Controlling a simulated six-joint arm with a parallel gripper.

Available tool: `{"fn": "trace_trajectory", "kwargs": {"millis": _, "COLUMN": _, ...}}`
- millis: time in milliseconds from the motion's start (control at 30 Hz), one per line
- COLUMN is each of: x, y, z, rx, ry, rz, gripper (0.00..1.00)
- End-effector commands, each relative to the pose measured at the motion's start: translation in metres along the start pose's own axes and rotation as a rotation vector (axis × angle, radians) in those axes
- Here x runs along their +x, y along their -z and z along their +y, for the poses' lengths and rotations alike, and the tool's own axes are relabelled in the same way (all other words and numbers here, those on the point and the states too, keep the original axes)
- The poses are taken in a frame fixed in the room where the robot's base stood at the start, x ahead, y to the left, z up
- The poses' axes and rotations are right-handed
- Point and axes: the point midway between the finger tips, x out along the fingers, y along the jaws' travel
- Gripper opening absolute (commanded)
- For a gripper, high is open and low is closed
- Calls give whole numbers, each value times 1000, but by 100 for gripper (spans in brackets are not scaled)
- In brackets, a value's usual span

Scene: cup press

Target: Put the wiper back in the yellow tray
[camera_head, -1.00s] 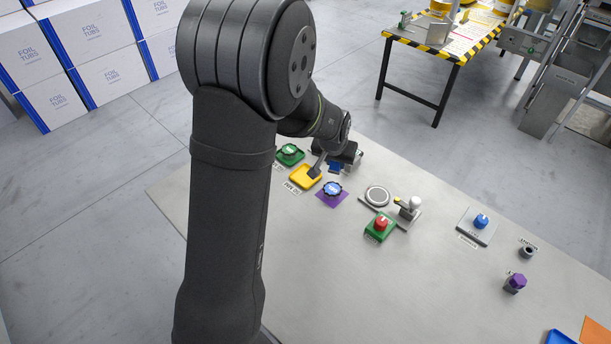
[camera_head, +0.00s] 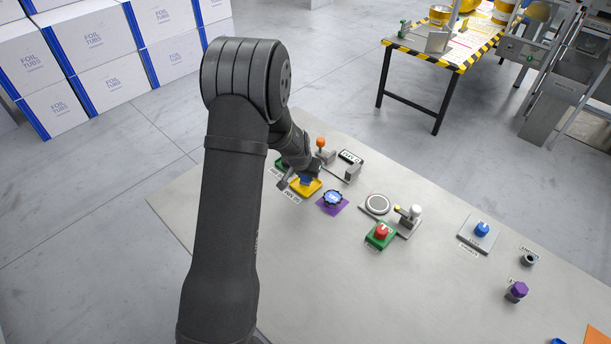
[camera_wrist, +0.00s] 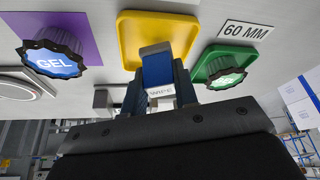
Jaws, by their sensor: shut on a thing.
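The wiper is a blue block with a white, lettered band. It shows in the wrist view (camera_wrist: 157,68) between my gripper's fingers (camera_wrist: 160,88), and as a small blue patch in the head view (camera_head: 306,181). My gripper (camera_head: 301,177) is shut on it. The yellow tray (camera_head: 296,192) lies on the table right under or just beside the wiper. In the wrist view the tray (camera_wrist: 190,27) is behind the wiper's blue end. I cannot tell whether the wiper touches the tray floor. My wrist and fingers partly cover both in the head view.
A green tray with a black knob (camera_wrist: 225,72) is close on one side of the yellow tray. A purple mat (camera_wrist: 80,27) with the GEL knob (camera_wrist: 52,58) is on the other. An orange-topped lever (camera_head: 320,143) and grey fixture (camera_head: 353,171) stand just behind.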

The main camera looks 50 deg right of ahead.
Motion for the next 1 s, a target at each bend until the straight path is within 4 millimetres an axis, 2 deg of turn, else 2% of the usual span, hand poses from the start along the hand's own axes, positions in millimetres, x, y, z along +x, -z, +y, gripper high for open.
{"fn": "trace_trajectory", "kwargs": {"millis": 67, "x": 7, "y": -3, "z": 0, "rx": 1, "ry": 0, "rz": -1, "gripper": 5}}
{"fn": "trace_trajectory", "kwargs": {"millis": 400, "x": 10, "y": -4, "z": 0, "rx": 0, "ry": 0, "rz": 0, "gripper": 5}}
{"fn": "trace_trajectory", "kwargs": {"millis": 433, "x": 10, "y": -4, "z": 0, "rx": 0, "ry": 0, "rz": 1, "gripper": 29}}
{"fn": "trace_trajectory", "kwargs": {"millis": 533, "x": 10, "y": -4, "z": 0, "rx": 0, "ry": 0, "rz": 1, "gripper": 48}}
{"fn": "trace_trajectory", "kwargs": {"millis": 833, "x": 9, "y": -4, "z": 0, "rx": 0, "ry": 1, "rz": 1, "gripper": 48}}
{"fn": "trace_trajectory", "kwargs": {"millis": 1000, "x": -4, "y": -2, "z": 0, "rx": 0, "ry": 1, "rz": 3, "gripper": 48}}
